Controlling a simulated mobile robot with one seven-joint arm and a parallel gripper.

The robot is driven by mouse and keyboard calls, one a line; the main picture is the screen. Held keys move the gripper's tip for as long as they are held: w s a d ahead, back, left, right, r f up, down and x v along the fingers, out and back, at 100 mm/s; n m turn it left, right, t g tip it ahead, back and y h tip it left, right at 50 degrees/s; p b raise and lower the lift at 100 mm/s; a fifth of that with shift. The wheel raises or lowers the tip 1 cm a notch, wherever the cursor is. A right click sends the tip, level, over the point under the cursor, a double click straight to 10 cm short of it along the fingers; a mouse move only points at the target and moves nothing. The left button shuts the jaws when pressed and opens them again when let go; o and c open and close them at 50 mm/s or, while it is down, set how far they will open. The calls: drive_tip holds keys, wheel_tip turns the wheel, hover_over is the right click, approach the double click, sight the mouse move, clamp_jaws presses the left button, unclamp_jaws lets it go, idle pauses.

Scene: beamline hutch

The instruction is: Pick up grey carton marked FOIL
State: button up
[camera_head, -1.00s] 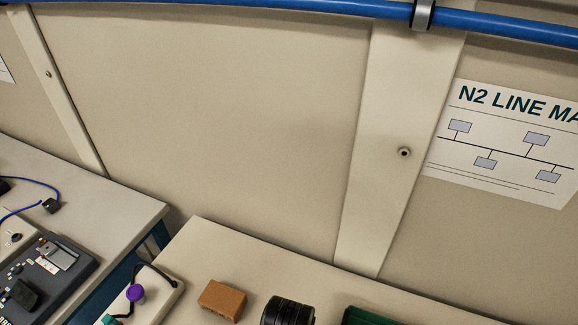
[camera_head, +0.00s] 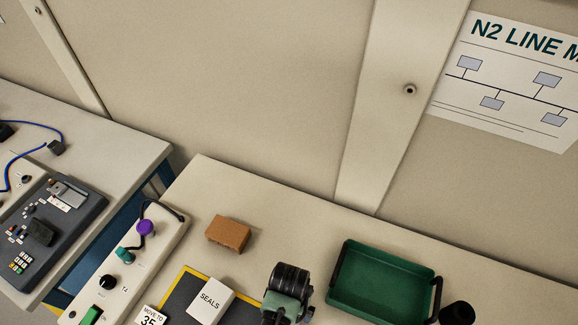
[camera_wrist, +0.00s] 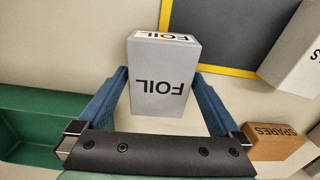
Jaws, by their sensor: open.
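The grey carton marked FOIL (camera_wrist: 160,80) stands on the pale bench in the wrist view, its lettering upside down there. My gripper (camera_wrist: 161,72) is open, with one blue finger on each side of the carton in the picture. The wrist view does not settle whether the fingers touch it or how far down they reach. In the head view, part of my arm (camera_head: 288,285) shows at the bottom, but the carton and fingertips do not.
A dark mat with a yellow border (camera_wrist: 233,72) lies beside the carton. A white SEALS carton (camera_head: 210,302) is on the mat. A brown SPARES carton (camera_wrist: 268,150) is at right in the wrist view. A green tray (camera_head: 340,310) and black cylinder (camera_head: 457,313) stand right of my arm.

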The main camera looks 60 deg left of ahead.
drive_tip(key=shift+c, duration=0.3)
drive_tip(key=c, duration=1.1)
